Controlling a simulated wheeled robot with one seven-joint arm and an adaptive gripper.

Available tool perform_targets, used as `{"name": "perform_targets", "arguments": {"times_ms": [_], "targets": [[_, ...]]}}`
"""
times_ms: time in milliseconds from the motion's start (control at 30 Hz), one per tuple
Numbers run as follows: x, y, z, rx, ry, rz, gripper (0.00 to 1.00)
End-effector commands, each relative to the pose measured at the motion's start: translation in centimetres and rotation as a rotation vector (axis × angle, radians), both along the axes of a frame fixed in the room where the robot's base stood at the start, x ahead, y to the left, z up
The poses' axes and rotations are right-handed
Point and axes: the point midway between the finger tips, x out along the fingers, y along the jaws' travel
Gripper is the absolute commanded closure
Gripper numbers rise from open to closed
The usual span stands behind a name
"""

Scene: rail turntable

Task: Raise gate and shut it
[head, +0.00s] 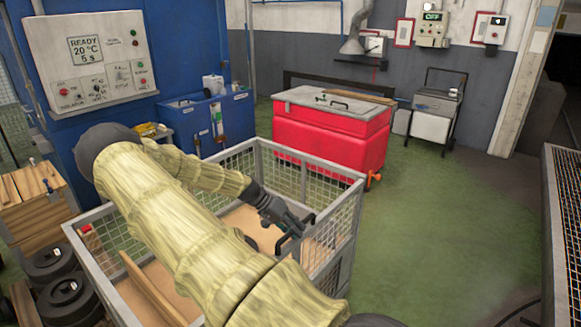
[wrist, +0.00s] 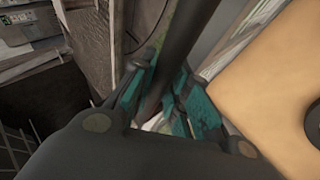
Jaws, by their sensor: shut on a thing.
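The grey mesh cage cart (head: 205,158) stands in front of me with a wooden floor inside. Its right-hand mesh side (head: 340,215), which looks like the gate, stands upright. My gripper (head: 291,226) reaches over the cage and is at the inner face of that side. In the wrist view my gripper (wrist: 165,95) has its teal pads closed around a dark bar (wrist: 188,38), which looks like the gate's black handle. My padded arm covers part of the cage. I cannot tell whether the gate is latched.
A red bin with a grey lid (head: 335,140) stands behind the cage. A blue cabinet with a control panel (head: 95,65) is at the left, wooden crates (head: 30,200) and black discs (head: 75,290) below it. Green floor (head: 430,220) is clear at the right, up to a mesh-sided frame (head: 562,220).

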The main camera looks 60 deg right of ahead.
Motion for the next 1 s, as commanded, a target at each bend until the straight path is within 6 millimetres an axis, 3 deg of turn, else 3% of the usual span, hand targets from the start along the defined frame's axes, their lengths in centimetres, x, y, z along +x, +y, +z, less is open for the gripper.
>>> {"name": "perform_targets", "arguments": {"times_ms": [33, 567, 600, 700, 1000], "targets": [[-0.13, -0.02, -0.65, 0.007, -0.001, -0.008, 1.00], [0.06, -0.68, -0.51, 0.004, -0.003, -0.014, 1.00], [0.08, -0.68, -0.51, 0.004, -0.003, -0.014, 0.81], [0.09, -0.72, -0.46, 0.003, -0.004, -0.014, 0.63], [-0.25, -0.83, -0.24, 0.002, -0.001, -0.018, 0.61]]}}
